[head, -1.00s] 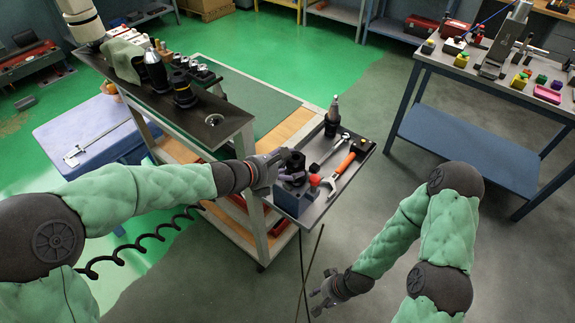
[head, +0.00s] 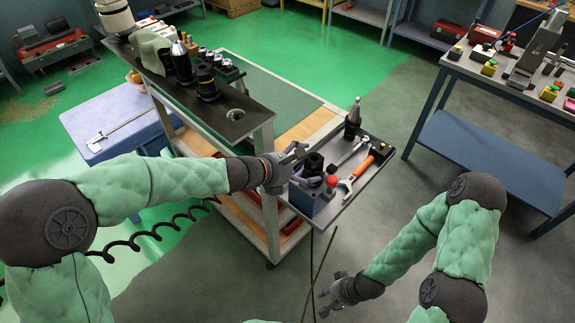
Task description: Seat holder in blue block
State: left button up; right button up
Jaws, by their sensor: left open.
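The blue block (head: 306,203) sits at the near left corner of the small grey side tray. A black tool holder (head: 314,163) stands upright at the block, its lower part partly hidden. I cannot tell how deep it sits. My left gripper (head: 303,166) is open just left of the holder. One finger reaches behind the holder's left side and the other lies low near the block's top. Whether a finger touches the holder is unclear. My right gripper (head: 327,291) is open and empty, low over the floor, away from the tray.
The side tray (head: 345,200) also carries an orange-handled wrench (head: 358,172), a red ball (head: 331,181) and another pointed holder (head: 353,120). The cart's upper shelf (head: 236,125) with several holders is left of the tray. A workbench (head: 480,75) stands at right.

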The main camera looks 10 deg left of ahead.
pick_arm(q)
jog(key=v, duration=1.1)
jog(key=shift+w, duration=0.1)
jog(key=s+a+f+m+g+y, duration=0.2)
jog(key=s+f+m+g+y, duration=0.3)
jog(key=f, duration=0.9)
jog(key=s+a+f+m+g, duration=0.15)
jog(key=f+m, duration=0.55)
jog(key=f, duration=0.7)
jog(key=s+d+f+m+g, duration=0.1)
jog(key=s+d+f+m, duration=0.2)
jog(key=s+f+m, duration=0.8)
notch_tip(320, 180, down, 3)
jog(key=shift+d+m, duration=0.4)
jog(key=shift+m, duration=0.2)
jog(key=shift+g, duration=0.25)
pick_arm(e)
jog(key=shift+o, duration=0.3)
